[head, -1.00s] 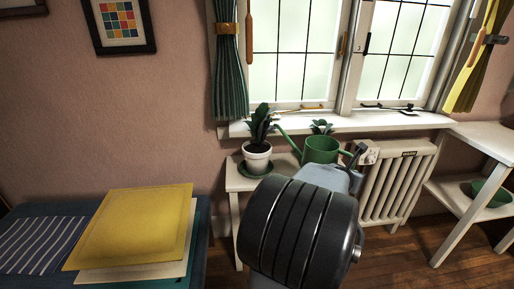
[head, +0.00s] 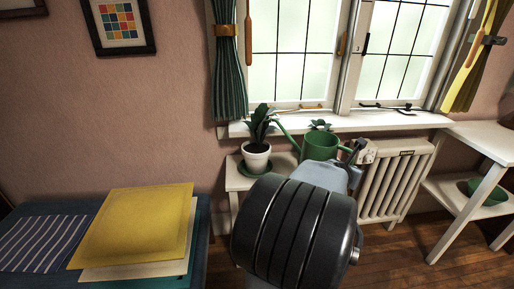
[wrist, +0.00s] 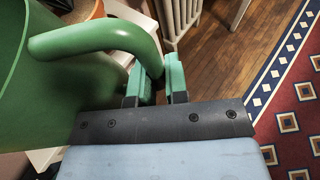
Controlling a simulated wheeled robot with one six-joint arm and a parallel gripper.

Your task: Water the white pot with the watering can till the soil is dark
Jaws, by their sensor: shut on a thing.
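The white pot (head: 257,161) stands upright with a dark leafy plant (head: 261,124) in it. Its soil is too small to judge for colour. The green watering can (head: 320,147) is to the right of the pot, roughly upright, its spout (head: 287,136) pointing left with the tip beside the leaves above the pot's right side. No water stream shows. My gripper (head: 359,152) is at the can's right side. In the wrist view my gripper (wrist: 157,86) is shut on the can's looped handle (wrist: 110,38); the can's body (wrist: 40,95) fills the left.
A radiator (head: 397,182) is to the right. A yellow folder (head: 135,222) lies on papers at left front.

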